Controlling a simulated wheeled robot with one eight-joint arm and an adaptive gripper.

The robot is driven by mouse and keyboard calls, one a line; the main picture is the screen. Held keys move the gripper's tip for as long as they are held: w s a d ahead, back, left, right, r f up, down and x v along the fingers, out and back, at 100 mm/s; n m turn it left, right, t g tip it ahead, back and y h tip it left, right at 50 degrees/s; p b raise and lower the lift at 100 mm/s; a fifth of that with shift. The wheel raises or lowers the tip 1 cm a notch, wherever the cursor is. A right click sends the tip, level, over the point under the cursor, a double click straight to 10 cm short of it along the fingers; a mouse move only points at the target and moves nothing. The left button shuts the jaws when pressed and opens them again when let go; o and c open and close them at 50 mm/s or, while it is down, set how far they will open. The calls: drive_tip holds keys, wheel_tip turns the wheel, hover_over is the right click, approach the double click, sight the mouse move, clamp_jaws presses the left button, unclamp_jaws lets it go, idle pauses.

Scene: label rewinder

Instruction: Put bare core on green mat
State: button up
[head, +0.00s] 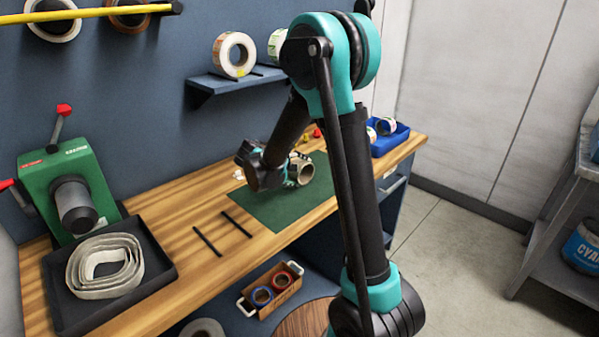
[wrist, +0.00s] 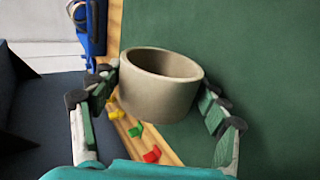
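The bare core (head: 302,166) is a plain tan-grey ring, seen over the green mat (head: 277,212) at the far part of the bench. In the wrist view the core (wrist: 155,92) sits between my fingers, its hollow opening showing. My gripper (wrist: 160,88) has a finger against each side of the core and appears shut on it. In the head view my gripper (head: 298,171) is partly hidden behind its own links. The core appears held above the mat (wrist: 260,50), near its edge; its exact height is unclear.
A blue bin (head: 389,138) with rolls stands right of the mat. Small coloured bits (wrist: 140,130) lie on the wood beside it. A wall shelf (head: 235,80) holds rolls. A green rewinder (head: 70,185) and a black tray (head: 65,305) with a pale coil occupy the left.

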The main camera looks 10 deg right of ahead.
drive_tip(key=o, duration=0.5)
drive_tip(key=shift+c, duration=0.2)
drive_tip(key=v, duration=1.2)
drive_tip(key=s+d+f+m+y, duration=0.1)
drive_tip(key=d, duration=0.2)
drive_tip(key=s+d+f+g+y, duration=0.1)
drive_tip(key=s+d+f+y, duration=0.1)
drive_tip(key=d, duration=0.1)
drive_tip(key=s+d+f+m+y, duration=0.1)
drive_tip(key=s+d+f, duration=0.1)
drive_tip(key=d, duration=0.1)
drive_tip(key=shift+s+d+m, duration=0.1)
drive_tip(key=shift+s+m, duration=0.05)
drive_tip(key=shift+m, duration=0.15)
drive_tip(key=s+d+f+m+y, duration=0.1)
drive_tip(key=s+f, duration=0.2)
drive_tip(key=s, duration=0.3)
drive_tip(key=s+d+f+m+y, duration=0.1)
drive_tip(key=s+f+m+y, duration=0.1)
drive_tip(key=s, duration=0.4)
drive_tip(key=s+d+f+m+g+y, duration=0.1)
drive_tip(key=s+f, duration=0.2)
drive_tip(key=s, duration=0.3)
drive_tip(key=shift+s+d+f+m+y, duration=0.3)
drive_tip(key=shift+s+y, duration=0.05)
drive_tip(key=shift+y, duration=0.05)
